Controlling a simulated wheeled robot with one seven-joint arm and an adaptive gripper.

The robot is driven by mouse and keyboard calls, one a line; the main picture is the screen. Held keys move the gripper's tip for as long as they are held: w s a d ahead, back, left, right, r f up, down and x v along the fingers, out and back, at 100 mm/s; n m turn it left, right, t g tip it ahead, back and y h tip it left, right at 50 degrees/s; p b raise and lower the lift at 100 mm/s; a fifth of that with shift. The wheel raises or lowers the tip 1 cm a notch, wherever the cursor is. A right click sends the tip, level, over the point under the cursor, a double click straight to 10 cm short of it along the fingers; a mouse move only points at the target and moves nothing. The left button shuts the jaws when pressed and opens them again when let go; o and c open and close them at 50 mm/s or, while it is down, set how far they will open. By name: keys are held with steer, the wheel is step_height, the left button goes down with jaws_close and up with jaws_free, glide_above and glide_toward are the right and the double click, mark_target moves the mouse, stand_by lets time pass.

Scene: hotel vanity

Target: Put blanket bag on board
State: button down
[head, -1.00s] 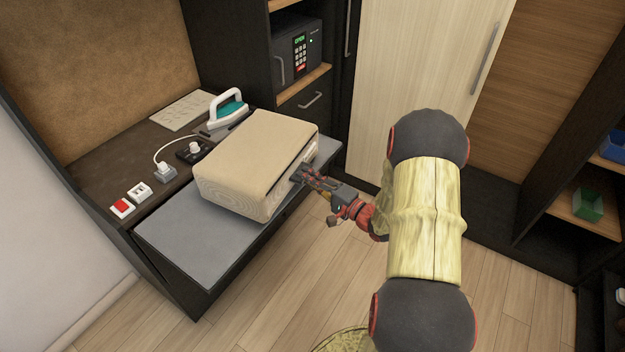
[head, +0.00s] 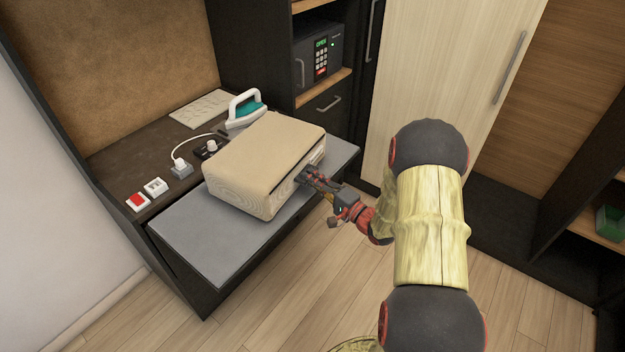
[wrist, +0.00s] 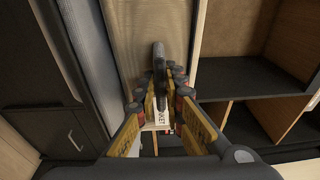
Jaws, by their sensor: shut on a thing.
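The blanket bag (head: 262,160) is a beige, box-shaped bag with a pale opening or label on its right side. In the head view it sits over the grey board (head: 190,240) at the front of the desk; I cannot tell whether its underside touches. My gripper (head: 306,178) is at the bag's right side, shut on it. In the wrist view my gripper's fingers (wrist: 160,100) are close around a dark strap-like part, with a white lettered label (wrist: 162,117) between them. The bag hides the board's middle.
An iron (head: 243,108) stands behind the bag. A socket with a white plug (head: 181,168) and red and white switches (head: 138,201) are left on the dark desk. A safe (head: 318,58) and wardrobe door (head: 440,75) are behind. The board's left end is bare.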

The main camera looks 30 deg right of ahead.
stand_by(0.4)
steer(key=c, duration=1.8)
jaws_free()
steer(key=shift+f, duration=0.1)
steer(key=shift+f, duration=0.15)
steer(key=v, duration=1.2)
